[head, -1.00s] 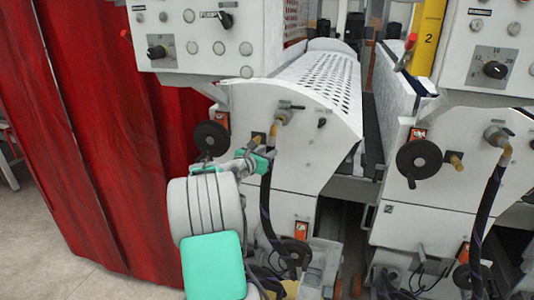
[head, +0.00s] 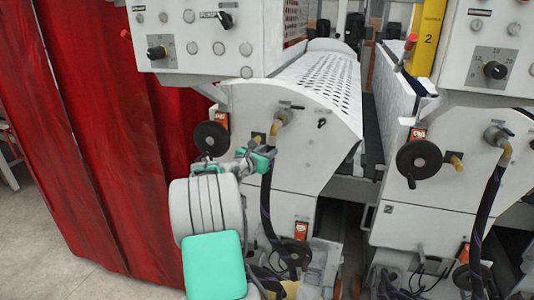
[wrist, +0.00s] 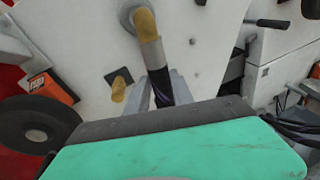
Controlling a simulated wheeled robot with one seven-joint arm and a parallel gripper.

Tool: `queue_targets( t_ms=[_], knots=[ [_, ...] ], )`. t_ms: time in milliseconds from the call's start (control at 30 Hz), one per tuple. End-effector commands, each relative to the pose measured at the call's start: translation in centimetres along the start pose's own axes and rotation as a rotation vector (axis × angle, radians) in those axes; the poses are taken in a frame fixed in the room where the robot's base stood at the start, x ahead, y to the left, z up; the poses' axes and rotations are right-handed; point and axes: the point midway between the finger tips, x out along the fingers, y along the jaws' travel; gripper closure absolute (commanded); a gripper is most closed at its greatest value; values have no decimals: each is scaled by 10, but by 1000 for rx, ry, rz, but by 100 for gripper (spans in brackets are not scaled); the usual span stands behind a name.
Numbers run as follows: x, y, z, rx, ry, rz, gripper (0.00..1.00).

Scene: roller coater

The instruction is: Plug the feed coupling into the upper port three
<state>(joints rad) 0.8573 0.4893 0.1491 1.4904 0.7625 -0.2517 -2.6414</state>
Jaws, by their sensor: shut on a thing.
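The feed coupling, a grey collar (wrist: 152,56) on the end of a black hose (wrist: 160,88), meets a tan elbow (wrist: 146,24) on the white machine's front panel. In the head view the elbow (head: 280,118) sits at a round grey fitting. My gripper (wrist: 161,88) is shut around the hose end just below the collar; it also shows in the head view (head: 268,152). The collar lines up with the elbow's lower end and appears to touch it; I cannot tell how deeply they are joined. The hose hangs down below my gripper.
A tan stub (wrist: 118,89) on a dark square plate is left of the coupling. A black handwheel (head: 211,138) is further left. A red curtain (head: 110,130) hangs at the left. A second similar machine with its own hose (head: 484,200) stands right.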

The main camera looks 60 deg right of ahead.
Motion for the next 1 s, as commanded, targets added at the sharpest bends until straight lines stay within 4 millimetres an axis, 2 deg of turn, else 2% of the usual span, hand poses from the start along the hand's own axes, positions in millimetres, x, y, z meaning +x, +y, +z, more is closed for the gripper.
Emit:
queue_targets(
  t_ms=[967, 1000],
  knots=[
    [19, 4, 4, 1, -3, 0, 100],
    [18, 4, 4, 1, -3, 0, 68]
  ],
)
